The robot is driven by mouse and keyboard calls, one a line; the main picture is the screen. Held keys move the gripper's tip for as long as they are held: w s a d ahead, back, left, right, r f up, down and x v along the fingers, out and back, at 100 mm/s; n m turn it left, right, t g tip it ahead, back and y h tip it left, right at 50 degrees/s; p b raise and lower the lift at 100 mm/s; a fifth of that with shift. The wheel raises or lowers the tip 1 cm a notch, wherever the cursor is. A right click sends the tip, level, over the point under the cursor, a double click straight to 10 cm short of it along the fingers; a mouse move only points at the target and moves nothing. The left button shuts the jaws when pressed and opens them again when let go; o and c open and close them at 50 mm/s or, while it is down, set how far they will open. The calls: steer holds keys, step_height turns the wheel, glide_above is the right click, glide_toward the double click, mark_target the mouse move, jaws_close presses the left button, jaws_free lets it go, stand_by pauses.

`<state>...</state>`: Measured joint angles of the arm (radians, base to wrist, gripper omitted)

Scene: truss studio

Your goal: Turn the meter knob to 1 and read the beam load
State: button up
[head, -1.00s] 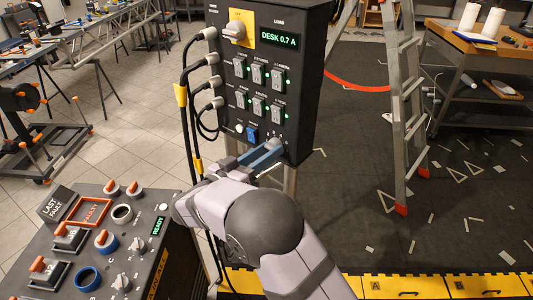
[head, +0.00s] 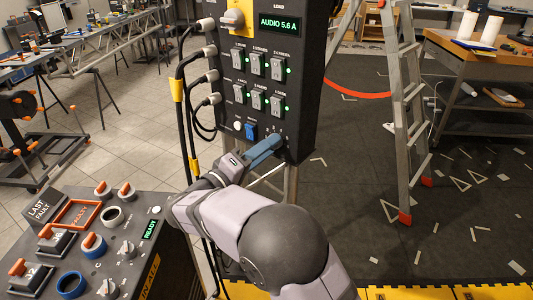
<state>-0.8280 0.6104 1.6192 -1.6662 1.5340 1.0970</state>
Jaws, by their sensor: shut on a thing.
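The black power box (head: 305,110) stands upright at the top centre of the head view. Its green display (head: 278,23) under the word LOAD reads AUDIO 5.6 A. My gripper (head: 270,146) reaches up to the lower right of the box's front. It is shut on the meter knob there. The knob is hidden behind the fingers, and the small marks around it are too small to read. I cannot tell the knob's angle.
Rocker switches with green lights (head: 277,68) fill the box front, with a large knob on a yellow plate (head: 236,18) above. Black cables (head: 181,120) hang at its left. A control desk (head: 95,240) stands lower left. A stepladder (head: 405,110) stands to the right.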

steer(key=shift+r+n+y+p, duration=0.1)
steer(key=shift+n+y+p, duration=0.4)
steer(key=shift+n+p, duration=5.65)
steer(key=shift+n+y+p, duration=0.5)
steer(key=shift+n+p, duration=2.25)
steer(key=shift+n, duration=6.8)
steer(key=o, duration=1)
steer(key=shift+r, duration=0.1)
